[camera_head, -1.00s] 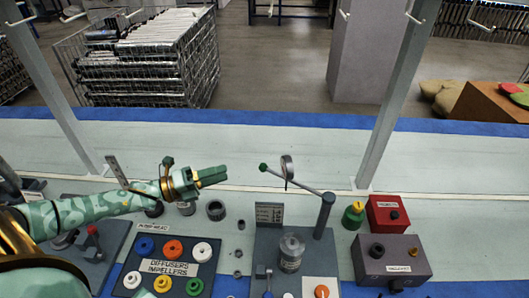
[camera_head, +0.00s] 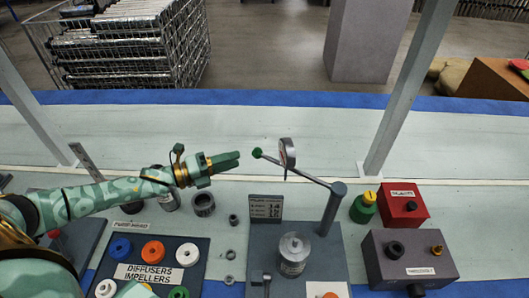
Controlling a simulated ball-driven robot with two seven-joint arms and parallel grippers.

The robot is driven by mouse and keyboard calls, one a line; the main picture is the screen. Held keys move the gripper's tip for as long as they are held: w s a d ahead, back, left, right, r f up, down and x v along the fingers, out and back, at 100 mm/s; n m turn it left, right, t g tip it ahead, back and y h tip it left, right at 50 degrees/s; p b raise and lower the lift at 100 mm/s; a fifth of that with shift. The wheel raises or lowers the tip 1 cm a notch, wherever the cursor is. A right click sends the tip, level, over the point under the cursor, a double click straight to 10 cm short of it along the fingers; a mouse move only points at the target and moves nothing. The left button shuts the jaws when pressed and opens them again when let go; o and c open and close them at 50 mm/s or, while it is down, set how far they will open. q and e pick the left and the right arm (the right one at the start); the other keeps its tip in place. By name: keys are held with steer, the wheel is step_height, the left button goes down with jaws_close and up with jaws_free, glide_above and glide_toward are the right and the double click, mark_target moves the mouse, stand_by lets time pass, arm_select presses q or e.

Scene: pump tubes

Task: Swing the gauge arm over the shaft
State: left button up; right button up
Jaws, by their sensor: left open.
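The gauge arm (camera_head: 310,178) is a thin grey bar on a dark upright post (camera_head: 332,208). It reaches left and away from the post, with a green knob (camera_head: 257,153) at its free end and a round dial gauge (camera_head: 287,153) near that end. The shaft appears to be in the silver cylinder (camera_head: 293,254) on the grey base plate (camera_head: 325,258), in front of and left of the post. My left gripper (camera_head: 226,160) is open and empty, just left of the green knob and apart from it. My right gripper is not in view.
A tray (camera_head: 205,262) labelled diffusers and impellers holds several coloured rings at the lower left. A small sign (camera_head: 266,207) stands behind the cylinder. The bench behind is mostly clear.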

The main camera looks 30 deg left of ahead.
arm_select(q)
steer(key=b+x, duration=0.1)
steer(key=x, duration=0.9)
steer(key=shift+b, duration=0.3)
jaws_close()
